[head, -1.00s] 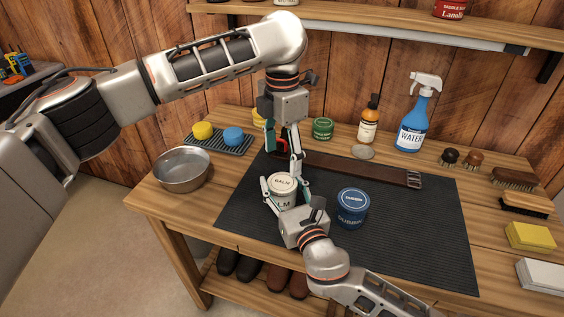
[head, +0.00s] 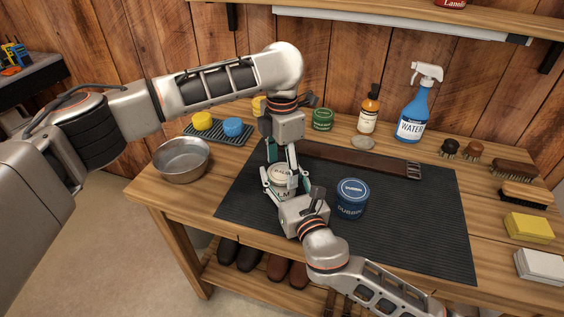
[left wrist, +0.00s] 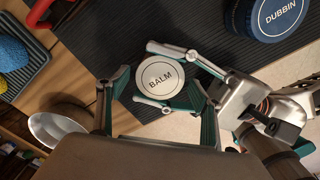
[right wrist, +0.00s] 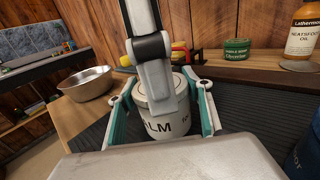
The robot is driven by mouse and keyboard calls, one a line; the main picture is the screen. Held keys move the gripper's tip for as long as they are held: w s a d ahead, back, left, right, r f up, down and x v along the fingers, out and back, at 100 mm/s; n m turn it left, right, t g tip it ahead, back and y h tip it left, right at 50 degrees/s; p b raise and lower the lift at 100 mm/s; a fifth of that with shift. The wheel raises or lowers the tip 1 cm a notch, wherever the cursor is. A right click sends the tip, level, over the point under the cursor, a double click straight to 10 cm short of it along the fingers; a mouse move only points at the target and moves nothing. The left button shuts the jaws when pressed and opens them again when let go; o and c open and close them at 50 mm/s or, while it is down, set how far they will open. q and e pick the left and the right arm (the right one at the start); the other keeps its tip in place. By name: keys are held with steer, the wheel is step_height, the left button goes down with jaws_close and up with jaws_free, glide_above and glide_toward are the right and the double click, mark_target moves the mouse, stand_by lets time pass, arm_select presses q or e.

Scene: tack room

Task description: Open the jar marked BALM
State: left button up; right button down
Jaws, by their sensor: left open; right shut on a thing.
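The white BALM jar (head: 283,189) stands upright near the left side of the dark mat (head: 395,240); its base is hidden. Its pale lid (left wrist: 160,84), lettered BALM, is on it. My right gripper (right wrist: 162,118) comes from the front and is shut on the jar's body, one finger on each side. My left gripper (head: 281,170) points down from above, open, with its fingers apart on either side of the lid. In the right wrist view one left finger (right wrist: 155,80) hangs in front of the lid. I cannot tell whether the left fingers touch it.
A blue DUBBIN jar (head: 352,200) stands close to the right of my grippers. A brown strap (head: 360,164) lies behind. A metal bowl (head: 182,160) is at the left, a blue spray bottle (head: 413,112) at the back. The mat's right part is clear.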

mark_target(282, 172)
arm_select(q)
steer(key=c, duration=1.2)
steer(key=shift+o, duration=0.2)
steer(key=shift+n, duration=1.7)
steer(key=o, duration=1.2)
steer(key=shift+o, duration=0.2)
steer(key=shift+r, duration=0.1)
steer(key=shift+r, duration=2.25)
arm_select(e)
steer(key=c, duration=0.9)
jaws_free()
